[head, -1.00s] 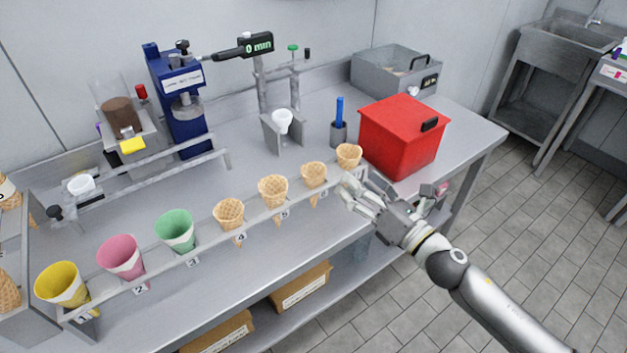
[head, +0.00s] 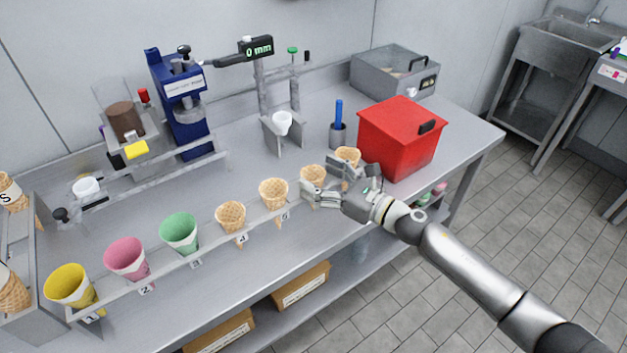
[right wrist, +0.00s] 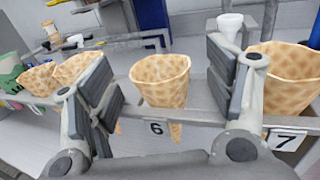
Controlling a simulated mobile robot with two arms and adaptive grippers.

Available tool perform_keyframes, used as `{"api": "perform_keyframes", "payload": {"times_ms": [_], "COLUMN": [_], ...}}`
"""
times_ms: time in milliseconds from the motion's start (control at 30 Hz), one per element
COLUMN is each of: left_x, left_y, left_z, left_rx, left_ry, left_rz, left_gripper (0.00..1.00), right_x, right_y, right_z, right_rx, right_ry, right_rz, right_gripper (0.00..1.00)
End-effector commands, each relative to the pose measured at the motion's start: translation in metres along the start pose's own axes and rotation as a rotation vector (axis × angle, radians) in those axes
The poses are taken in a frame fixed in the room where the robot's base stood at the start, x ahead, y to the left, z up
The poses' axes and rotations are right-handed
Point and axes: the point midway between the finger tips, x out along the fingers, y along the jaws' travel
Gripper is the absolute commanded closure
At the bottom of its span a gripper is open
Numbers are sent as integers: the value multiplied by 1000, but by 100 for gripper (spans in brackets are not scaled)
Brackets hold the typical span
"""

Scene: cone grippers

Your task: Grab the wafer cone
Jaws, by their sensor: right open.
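Several tan wafer cones stand in a row in the rack at the table's front. The wafer cone at slot 6 (head: 312,174) is closest to my right gripper (head: 322,184). In the right wrist view this cone (right wrist: 160,82) stands upright between the two spread fingers of the gripper (right wrist: 158,88), with clear gaps on both sides. The gripper is open and empty. The wafer cone at slot 7 (head: 348,155) is just right of the fingers and also shows in the right wrist view (right wrist: 285,75). Other wafer cones (head: 273,191) (head: 231,216) stand to the left. My left gripper is out of view.
The rack rail (head: 206,254) also holds green (head: 180,232), pink (head: 127,258) and yellow (head: 70,285) cones at its left. A red box (head: 395,140) stands close behind my right gripper. A blue press (head: 183,105) stands at the back.

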Motion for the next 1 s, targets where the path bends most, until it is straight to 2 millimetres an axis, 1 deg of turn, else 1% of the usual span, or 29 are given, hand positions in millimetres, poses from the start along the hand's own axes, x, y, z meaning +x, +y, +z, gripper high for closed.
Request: {"api": "perform_keyframes", "payload": {"times_ms": [33,167,433,467,733,1000], "left_x": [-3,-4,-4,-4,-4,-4], "left_y": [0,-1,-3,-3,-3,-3], "left_z": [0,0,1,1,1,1], "left_rx": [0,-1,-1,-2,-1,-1], "left_ry": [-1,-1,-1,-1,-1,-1], "left_rz": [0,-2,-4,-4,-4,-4], "left_gripper": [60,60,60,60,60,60], "right_x": [8,20,22,22,22,22], "right_y": [0,0,0,0,0,0], "right_z": [2,1,0,0,0,0], "right_rx": [3,2,1,1,1,1], "right_ry": [-2,-1,0,0,0,0], "right_rz": [0,-1,-1,-1,-1,-1], "right_gripper": [24,24,24,27,62,63]}}
